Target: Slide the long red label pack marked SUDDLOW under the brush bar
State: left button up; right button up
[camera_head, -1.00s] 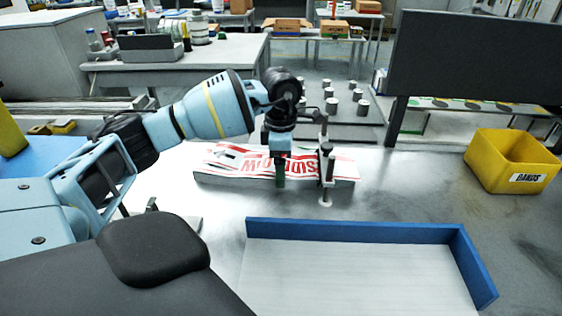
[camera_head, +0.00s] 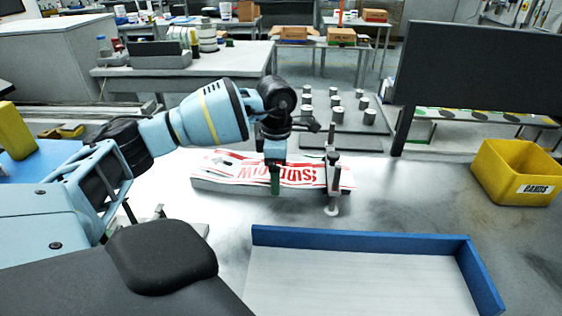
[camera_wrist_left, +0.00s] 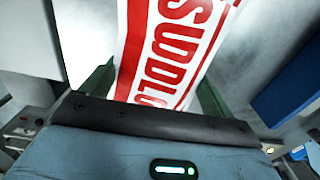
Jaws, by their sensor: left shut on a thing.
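The long label pack (camera_head: 215,170), white with red SUDDLOW lettering, lies on the grey table across the middle of the head view. Its right end shows just past the upright post of the brush bar (camera_head: 332,172); the bar's contact with the pack is hard to make out. My left gripper (camera_head: 275,183) is shut on the pack, left of the bar, pointing down. In the left wrist view the pack (camera_wrist_left: 168,50) runs between the green fingers of my left gripper (camera_wrist_left: 155,97) and hides part of the table. My right gripper is not in view.
A blue-walled tray (camera_head: 360,238) stands in front of the bar. A yellow bin (camera_head: 515,172) marked BANDS is at the right. A dark panel (camera_head: 475,70) and a plate with several grey cylinders (camera_head: 337,114) are behind. The table between pack and bin is clear.

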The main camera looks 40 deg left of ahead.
pick_arm(q)
jog(key=o, duration=1.3)
jog(key=shift+o, duration=0.2)
jog(key=shift+r, duration=3.95)
